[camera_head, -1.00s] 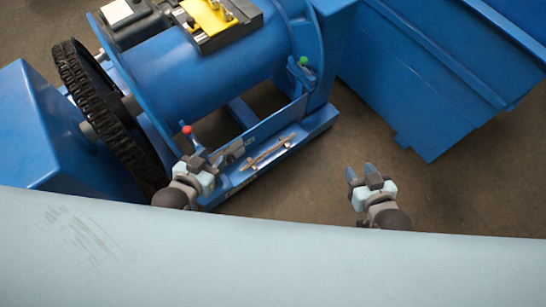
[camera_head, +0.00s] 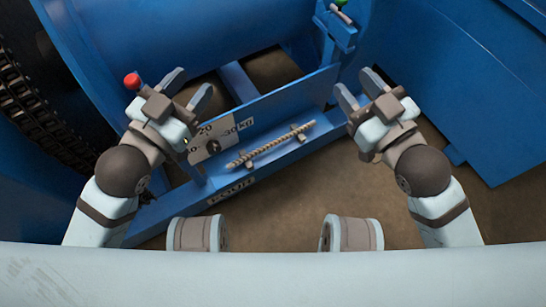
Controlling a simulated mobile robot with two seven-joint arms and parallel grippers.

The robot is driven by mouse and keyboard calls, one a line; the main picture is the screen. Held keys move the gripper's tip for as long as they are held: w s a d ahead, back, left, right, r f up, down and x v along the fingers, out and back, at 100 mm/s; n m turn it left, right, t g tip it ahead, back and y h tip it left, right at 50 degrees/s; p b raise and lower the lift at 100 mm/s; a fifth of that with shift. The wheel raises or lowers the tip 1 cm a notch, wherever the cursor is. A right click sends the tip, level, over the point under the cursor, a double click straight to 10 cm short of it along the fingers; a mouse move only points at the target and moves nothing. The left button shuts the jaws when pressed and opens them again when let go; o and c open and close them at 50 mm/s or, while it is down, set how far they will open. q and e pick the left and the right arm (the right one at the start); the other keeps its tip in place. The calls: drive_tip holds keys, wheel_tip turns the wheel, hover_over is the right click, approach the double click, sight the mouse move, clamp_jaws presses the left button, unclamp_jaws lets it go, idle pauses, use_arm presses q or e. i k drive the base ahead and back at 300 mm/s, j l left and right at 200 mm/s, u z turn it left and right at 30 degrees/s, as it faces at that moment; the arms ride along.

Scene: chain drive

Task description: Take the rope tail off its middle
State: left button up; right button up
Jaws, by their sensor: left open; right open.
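The rope tail (camera_head: 271,145) is a short, light brown, twisted length. It lies slantwise across two small brown supports on the blue base ledge, its right end further back than its left. My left gripper (camera_head: 187,86) is open and empty, up and left of the rope tail, close to a red knob. My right gripper (camera_head: 354,88) is open and empty, up and right of the rope tail's right end. Neither gripper touches the rope tail. All of its length shows.
A dial plate (camera_head: 213,138) with numbers stands behind the rope tail on a blue panel. The red knob (camera_head: 132,81) is beside my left gripper. A green-tipped lever (camera_head: 338,5) is at the top. A chain (camera_head: 30,105) runs at left. A blue bin (camera_head: 450,80) stands at right.

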sight(240, 160)
drive_tip(key=i+l+u, duration=0.1)
drive_tip(key=l+u, duration=0.2)
drive_tip(key=l, duration=0.45)
drive_tip(key=l+u, duration=0.25)
drive_tip(key=l, duration=0.55)
